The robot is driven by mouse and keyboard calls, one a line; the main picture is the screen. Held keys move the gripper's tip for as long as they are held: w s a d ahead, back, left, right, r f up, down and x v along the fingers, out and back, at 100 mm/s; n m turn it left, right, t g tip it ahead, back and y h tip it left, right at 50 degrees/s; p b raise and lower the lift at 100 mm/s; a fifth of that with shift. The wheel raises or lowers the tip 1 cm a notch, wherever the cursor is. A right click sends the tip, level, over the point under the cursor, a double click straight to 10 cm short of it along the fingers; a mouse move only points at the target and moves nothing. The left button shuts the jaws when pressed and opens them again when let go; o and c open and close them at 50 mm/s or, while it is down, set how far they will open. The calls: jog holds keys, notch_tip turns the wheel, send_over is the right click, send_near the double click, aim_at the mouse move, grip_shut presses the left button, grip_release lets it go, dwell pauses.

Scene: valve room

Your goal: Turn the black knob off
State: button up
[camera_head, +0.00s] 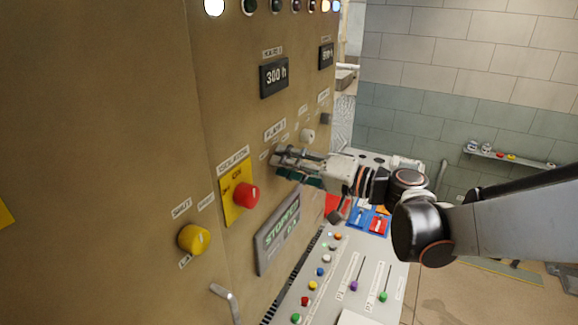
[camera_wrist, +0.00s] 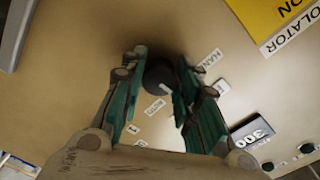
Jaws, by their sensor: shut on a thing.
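The black knob (camera_wrist: 158,77) sits on the tan panel, between my fingertips in the wrist view. Labels reading MAN and AUTO lie around it. My gripper (camera_head: 284,163) reaches the panel from the right in the head view, below the 300 h display, and covers the knob there. In the wrist view the green finger pads of my gripper (camera_wrist: 160,70) stand on both sides of the knob, shut on it. The knob's exact pointing direction is too dark to tell.
A red knob (camera_head: 246,195) on a yellow plate and a yellow knob (camera_head: 194,239) lie left of my gripper. A white knob (camera_head: 308,135) is close above right. Below are a green-lettered display (camera_head: 278,232) and a console (camera_head: 340,275) with buttons and levers.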

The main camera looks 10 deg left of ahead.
dwell(0.3)
jog(key=o, duration=1.1)
jog(key=v, duration=1.2)
jog(key=shift+f, duration=0.1)
